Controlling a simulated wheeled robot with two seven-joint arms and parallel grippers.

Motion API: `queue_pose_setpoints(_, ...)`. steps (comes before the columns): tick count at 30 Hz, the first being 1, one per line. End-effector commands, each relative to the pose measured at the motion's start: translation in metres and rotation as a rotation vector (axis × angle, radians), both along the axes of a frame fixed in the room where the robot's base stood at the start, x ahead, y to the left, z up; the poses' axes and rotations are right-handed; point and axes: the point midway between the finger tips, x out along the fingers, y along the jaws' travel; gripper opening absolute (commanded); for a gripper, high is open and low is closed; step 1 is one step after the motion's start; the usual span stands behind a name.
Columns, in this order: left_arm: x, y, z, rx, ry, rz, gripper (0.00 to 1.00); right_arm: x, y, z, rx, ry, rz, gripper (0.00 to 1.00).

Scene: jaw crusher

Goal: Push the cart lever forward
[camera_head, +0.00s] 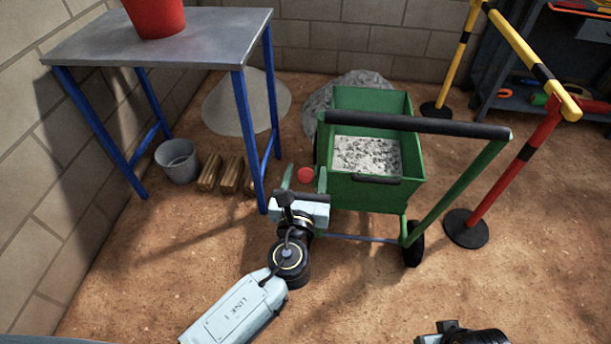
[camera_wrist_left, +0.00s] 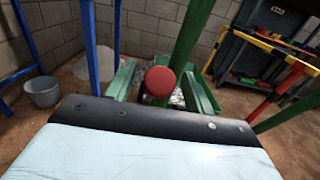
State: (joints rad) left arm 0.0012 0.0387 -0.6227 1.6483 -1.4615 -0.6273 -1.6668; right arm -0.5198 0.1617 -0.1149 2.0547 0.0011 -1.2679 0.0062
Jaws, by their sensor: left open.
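The green cart (camera_head: 420,195) stands on the dirt floor, with grey gravel in its box and a black-gripped push handle (camera_head: 420,126). The lever's round red knob (camera_head: 305,175) is at the cart's left side. My left gripper (camera_head: 305,179) is open, with its two fingers on either side of the knob; I cannot tell whether they touch it. In the left wrist view the red knob (camera_wrist_left: 160,81) sits between the fingers, in front of the cart. The lever's shaft is mostly hidden. Part of my right gripper's body shows at the bottom edge of the head view; its fingers are out of frame.
A blue-legged metal table (camera_head: 165,42) with a red bucket (camera_head: 155,14) stands at the left. A grey bucket (camera_head: 178,160) and wooden blocks (camera_head: 230,175) lie beneath it. A yellow and red barrier (camera_head: 500,165) stands right of the cart. The floor in front is clear.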

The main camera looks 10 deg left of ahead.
Motion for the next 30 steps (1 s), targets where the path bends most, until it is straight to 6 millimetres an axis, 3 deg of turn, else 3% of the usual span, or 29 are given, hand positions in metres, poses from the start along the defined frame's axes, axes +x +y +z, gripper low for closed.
queue_pose_setpoints(10,0.0042,-0.0002,0.0002,-0.001,0.0,-0.001,0.53,0.0004,0.0011,0.0026,0.001,-0.003,0.0,0.55)
queue_pose_setpoints(22,0.0039,-0.0001,0.0001,-0.001,0.0,-0.001,0.0,0.0005,0.0012,0.0026,0.002,-0.004,0.001,0.55)
queue_pose_setpoints(28,0.0053,-0.0001,0.0018,-0.001,0.0,0.0,0.0,0.0009,0.0013,0.0045,0.003,-0.006,0.001,0.55)
queue_pose_setpoints(30,0.0081,-0.0002,0.005,-0.001,-0.001,-0.001,0.0,-0.001,-0.0025,-0.0052,-0.003,0.006,-0.001,0.55)
